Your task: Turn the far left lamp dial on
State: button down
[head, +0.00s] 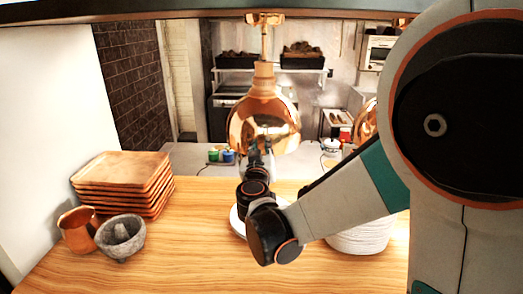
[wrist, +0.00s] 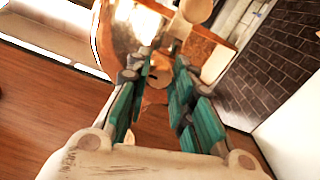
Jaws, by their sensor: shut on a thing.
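The far left lamp (head: 264,122) is a shiny copper heat lamp hanging over the wooden counter. It also fills the upper middle of the wrist view (wrist: 128,32). My gripper (head: 261,152) reaches up to the lamp's lower side, partly hidden by my own wrist in the head view. In the wrist view my gripper (wrist: 166,68) has its teal-padded fingers on either side of a small part at the lamp, and it is shut on it. This part appears to be the lamp's dial, mostly hidden between the fingers. Its turned position cannot be read.
A second copper lamp (head: 366,124) hangs at right, partly behind my arm. White plates (head: 362,238) are stacked under my arm.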

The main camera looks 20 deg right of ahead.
jog(key=n+b, duration=0.2)
jog(key=n, duration=0.2)
jog(key=shift+f+n, duration=0.1)
jog(key=shift+n, duration=0.2)
jog(key=n+b, duration=0.1)
jog(key=n, duration=0.3)
jog(key=shift+b, duration=0.3)
jog(key=n+b, duration=0.1)
jog(key=n, duration=0.4)
jog(key=shift+y, duration=0.3)
jog(key=shift+n+b, duration=0.4)
jog(key=shift+n, duration=1.7)
jog(key=c, duration=1.4)
grip_release()
jog(key=shift+s, duration=0.15)
